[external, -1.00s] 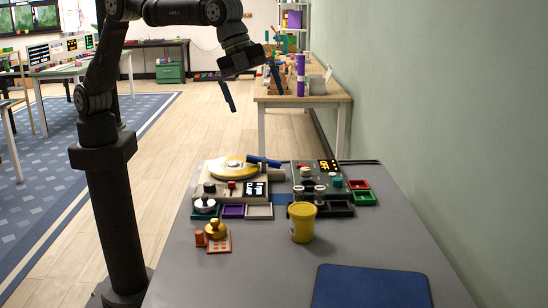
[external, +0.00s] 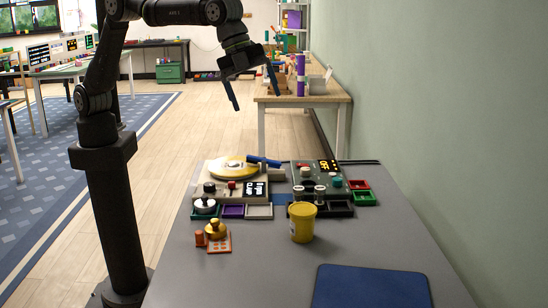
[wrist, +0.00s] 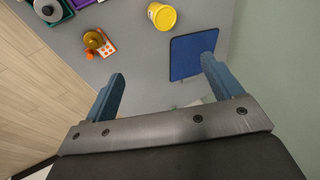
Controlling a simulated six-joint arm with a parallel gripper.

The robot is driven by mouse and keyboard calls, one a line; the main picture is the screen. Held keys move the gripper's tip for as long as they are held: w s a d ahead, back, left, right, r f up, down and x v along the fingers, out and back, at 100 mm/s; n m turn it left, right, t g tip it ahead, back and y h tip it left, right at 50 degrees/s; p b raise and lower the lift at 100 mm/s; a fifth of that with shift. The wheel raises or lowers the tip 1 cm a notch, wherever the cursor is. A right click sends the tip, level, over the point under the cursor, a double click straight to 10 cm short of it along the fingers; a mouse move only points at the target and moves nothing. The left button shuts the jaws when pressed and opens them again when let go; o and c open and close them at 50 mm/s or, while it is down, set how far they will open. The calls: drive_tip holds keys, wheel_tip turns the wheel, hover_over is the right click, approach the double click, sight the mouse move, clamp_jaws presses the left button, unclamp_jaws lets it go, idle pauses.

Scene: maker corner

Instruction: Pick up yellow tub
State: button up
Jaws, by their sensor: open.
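The yellow tub (external: 302,222) stands upright on the grey table, right of the middle in the external view. In the wrist view the yellow tub (wrist: 162,16) shows at the top, beyond the fingers. My gripper (external: 256,104) is open and empty, with its blue fingers pointing down, well above the table and apart from the tub. In the wrist view my gripper (wrist: 162,82) has its fingers spread wide with nothing between them.
A blue mat (external: 370,288) lies at the table's front right. An orange card with a gold-coloured knobbed piece (external: 216,232) lies left of the tub. Control boxes (external: 235,180) and small coloured trays (external: 259,212) stand behind it. A green wall (external: 440,130) rises at right.

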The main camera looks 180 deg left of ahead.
drive_tip(key=n+y, duration=0.2)
drive_tip(key=n, duration=1.2)
approach(292, 207)
drive_tip(key=x, duration=0.8)
drive_tip(key=shift+a+f, duration=0.1)
drive_tip(key=shift+f, duration=0.1)
drive_tip(key=shift+a+x, duration=0.25)
drive_tip(key=shift+x, duration=2.65)
drive_tip(key=shift+r, duration=0.15)
drive_tip(key=c, duration=1.1)
drive_tip(key=shift+c, duration=0.5)
